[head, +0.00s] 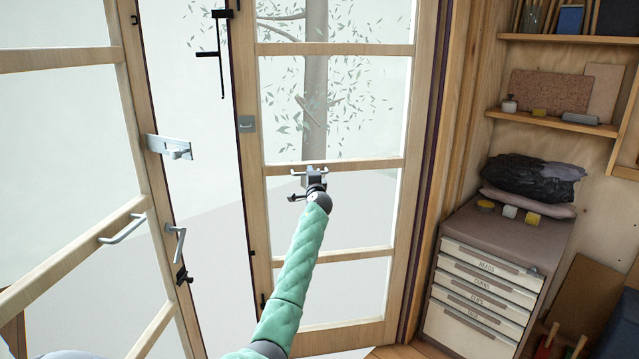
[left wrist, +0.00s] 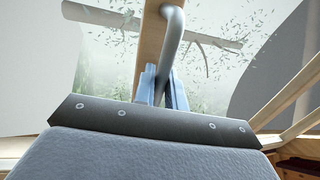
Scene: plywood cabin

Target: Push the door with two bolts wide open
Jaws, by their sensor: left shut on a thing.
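The right door leaf (head: 320,255) is a wooden frame with glass panes. A black bolt (head: 220,55) shows near the top of its free edge, and a small dark fitting (head: 262,300) low on that edge may be the other bolt. My left gripper (head: 313,180) is at this leaf's middle rail, shut on a grey bar handle. In the left wrist view the curved handle (left wrist: 172,45) passes between the gripper's bluish fingers (left wrist: 163,88). The gripper hides part of the handle in the head view. My right gripper is not in view.
The left door leaf (head: 65,57) stands at the left, with a bar handle (head: 123,228) and a latch (head: 170,147). A gap separates the two leaves. A drawer cabinet (head: 500,245) and shelves (head: 570,40) stand at the right.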

